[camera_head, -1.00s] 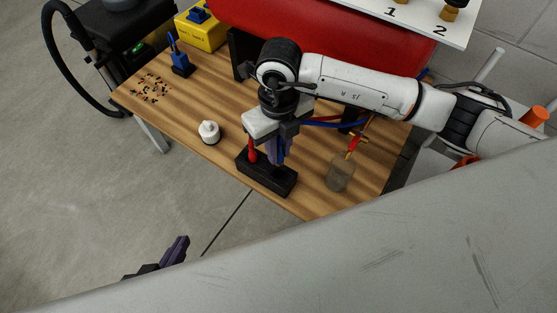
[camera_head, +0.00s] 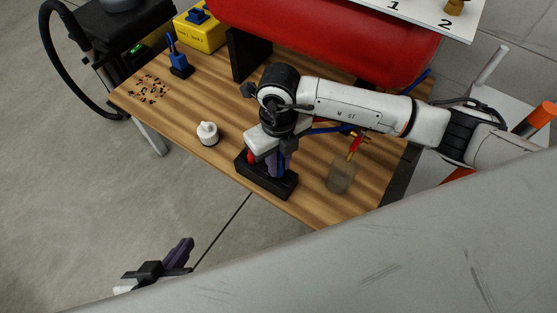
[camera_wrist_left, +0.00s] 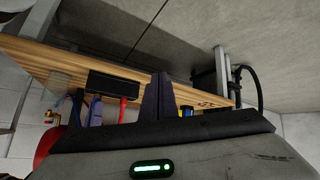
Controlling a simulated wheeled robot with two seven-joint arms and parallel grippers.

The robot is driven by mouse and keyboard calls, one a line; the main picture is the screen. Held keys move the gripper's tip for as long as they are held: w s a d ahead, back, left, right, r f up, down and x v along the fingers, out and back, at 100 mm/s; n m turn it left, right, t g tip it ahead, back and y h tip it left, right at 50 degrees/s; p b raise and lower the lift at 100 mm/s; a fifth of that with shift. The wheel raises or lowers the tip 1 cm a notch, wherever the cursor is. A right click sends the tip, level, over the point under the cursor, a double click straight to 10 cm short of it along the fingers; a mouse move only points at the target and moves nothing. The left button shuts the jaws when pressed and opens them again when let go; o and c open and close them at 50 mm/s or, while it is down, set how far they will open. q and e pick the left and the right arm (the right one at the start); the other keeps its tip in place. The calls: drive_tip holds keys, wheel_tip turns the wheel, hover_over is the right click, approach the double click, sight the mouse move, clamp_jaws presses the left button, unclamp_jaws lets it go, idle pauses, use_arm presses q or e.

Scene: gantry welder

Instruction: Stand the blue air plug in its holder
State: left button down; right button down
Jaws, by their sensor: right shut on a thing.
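The black holder (camera_head: 286,187) lies near the front edge of the wooden table. A red plug (camera_head: 250,158) stands upright in its left part, and it also shows in the left wrist view (camera_wrist_left: 124,106). My right gripper (camera_head: 280,165) points down over the holder's middle and is shut on the blue air plug (camera_head: 271,166). The fingers and wrist hide most of the plug; I cannot tell how deep it sits in the holder. My left gripper (camera_head: 182,254) is away from the table at the lower left, its fingers (camera_wrist_left: 158,98) together and empty.
A white round part (camera_head: 207,134) stands left of the holder, and a translucent cup (camera_head: 341,177) with a red and brass nozzle right of it. A small blue tool (camera_head: 179,68), scattered bits and a yellow box (camera_head: 203,34) are farther back. The red tank (camera_head: 330,40) borders the rear.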

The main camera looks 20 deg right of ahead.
drive_tip(key=c, duration=1.6)
unclamp_jaws()
drive_tip(key=shift+c, duration=0.2)
use_arm(q)
drive_tip(key=shift+w+r, duration=0.1)
